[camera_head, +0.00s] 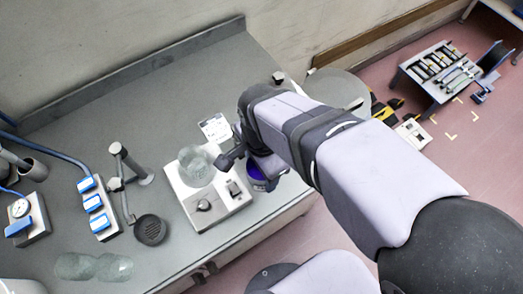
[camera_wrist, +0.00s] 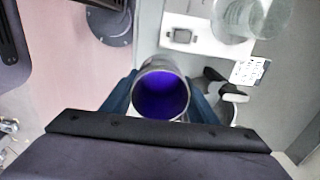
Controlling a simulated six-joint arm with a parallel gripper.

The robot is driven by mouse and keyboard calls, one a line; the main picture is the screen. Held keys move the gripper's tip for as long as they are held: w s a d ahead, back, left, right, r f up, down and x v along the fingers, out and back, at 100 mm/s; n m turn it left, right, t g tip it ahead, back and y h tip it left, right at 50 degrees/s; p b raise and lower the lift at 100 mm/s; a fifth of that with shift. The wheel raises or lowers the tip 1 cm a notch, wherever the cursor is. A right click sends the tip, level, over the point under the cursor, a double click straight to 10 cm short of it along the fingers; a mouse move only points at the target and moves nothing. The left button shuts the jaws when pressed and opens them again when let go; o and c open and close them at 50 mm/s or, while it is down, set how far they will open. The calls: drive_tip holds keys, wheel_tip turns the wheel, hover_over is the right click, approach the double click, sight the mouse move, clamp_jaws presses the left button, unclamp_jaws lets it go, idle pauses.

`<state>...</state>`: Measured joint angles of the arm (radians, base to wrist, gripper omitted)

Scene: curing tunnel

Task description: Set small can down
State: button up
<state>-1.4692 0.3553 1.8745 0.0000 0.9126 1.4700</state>
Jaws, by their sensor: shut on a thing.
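The small can (camera_wrist: 162,92) is a metal cylinder with a blue-violet inside, seen from above into its open mouth in the wrist view. My gripper (camera_wrist: 160,98) is shut on it, with a blue finger on each side. In the head view the can (camera_head: 257,178) shows partly below my wrist, near the front edge of the grey bench (camera_head: 75,140). It is beside the right end of a white device. My arm hides part of the can there. I cannot tell whether its base touches anything.
The white device (camera_head: 205,208) with a knob carries a glass beaker (camera_head: 196,165); a white label card (camera_head: 215,127) stands behind. A clamp stand (camera_head: 130,165), blue-capped block (camera_head: 97,208), gauge (camera_head: 20,208) and lying glass bottle (camera_head: 93,267) are further left. The bench's back area is clear.

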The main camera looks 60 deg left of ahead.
sight(261, 178)
drive_tip(key=shift+f+p, duration=0.75)
drive_tip(key=shift+f, duration=2.55)
drive_tip(key=shift+f, duration=0.4)
drive_tip(key=shift+f+b, duration=0.2)
drive_tip(key=shift+b, duration=0.1)
drive_tip(key=o, duration=1.1)
drive_tip(key=shift+o, duration=0.2)
drive_tip(key=shift+r, duration=0.1)
